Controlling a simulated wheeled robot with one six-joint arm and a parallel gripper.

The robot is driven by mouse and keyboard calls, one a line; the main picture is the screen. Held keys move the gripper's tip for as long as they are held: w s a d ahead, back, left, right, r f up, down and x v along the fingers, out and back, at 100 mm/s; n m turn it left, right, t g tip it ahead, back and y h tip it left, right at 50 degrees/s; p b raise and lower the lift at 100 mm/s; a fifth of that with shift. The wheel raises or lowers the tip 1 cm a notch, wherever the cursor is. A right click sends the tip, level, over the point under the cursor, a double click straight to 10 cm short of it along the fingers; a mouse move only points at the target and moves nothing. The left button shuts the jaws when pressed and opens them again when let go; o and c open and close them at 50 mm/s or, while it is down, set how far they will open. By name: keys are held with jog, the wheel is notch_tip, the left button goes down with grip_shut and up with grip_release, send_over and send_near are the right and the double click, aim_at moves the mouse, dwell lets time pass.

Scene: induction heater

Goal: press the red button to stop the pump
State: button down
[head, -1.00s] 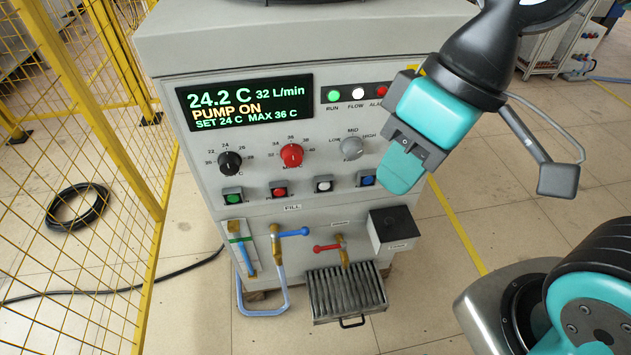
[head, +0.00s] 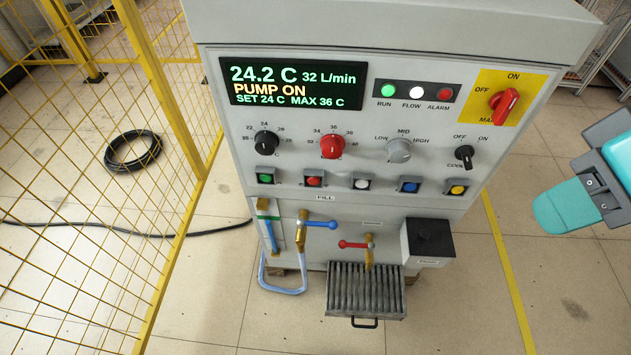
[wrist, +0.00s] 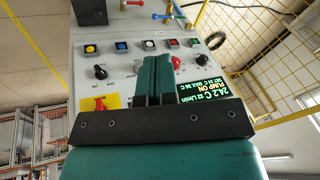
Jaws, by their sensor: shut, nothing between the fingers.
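The red button (head: 314,181) is a small square-framed push button on the grey pump cabinet (head: 300,215), second from the left in the row below the knobs. It also shows in the wrist view (wrist: 173,43), where the image is upside down. The display (head: 292,84) reads PUMP ON, 24.2 C and 32 L/min. My gripper (head: 562,208) is at the right of the head view, clear of the cabinet front and far to the right of the button. In the wrist view my gripper (wrist: 155,60) has its two teal fingers together, empty, pointing toward the panel.
Beside the red button are green (head: 265,178) and white (head: 361,183) buttons. A red knob (head: 333,146) sits above it, and a blue-handled valve (head: 318,224) projects below. Yellow fencing (head: 170,110) stands left. Floor is open on the right.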

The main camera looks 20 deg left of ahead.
jog(key=w+a+f+t+b, duration=0.2)
jog(key=w+a+f+b, duration=0.1)
jog(key=w+f+b, duration=0.4)
jog(key=w+a+f+t+b, duration=0.2)
jog(key=f+b, duration=0.2)
jog(key=f, duration=0.4)
jog(key=n+t+y+b, duration=0.4)
jog(key=n+t+b, duration=0.3)
jog(key=b, duration=1)
send_near(314, 179)
jog(key=d, duration=0.5)
jog(key=s+a+f+n+y+b, duration=0.4)
jog(key=s+a+n+y, duration=0.1)
jog(key=a, duration=0.3)
jog(key=shift+n+g+b, duration=0.3)
jog(key=shift+n+b, duration=0.05)
jog(key=shift+n, duration=0.25)
jog(key=shift+r, duration=0.1)
jog(key=w+a+p, duration=0.2)
jog(key=w+p, duration=0.6)
jog(key=p, duration=0.7)
jog(key=shift+w, duration=0.15)
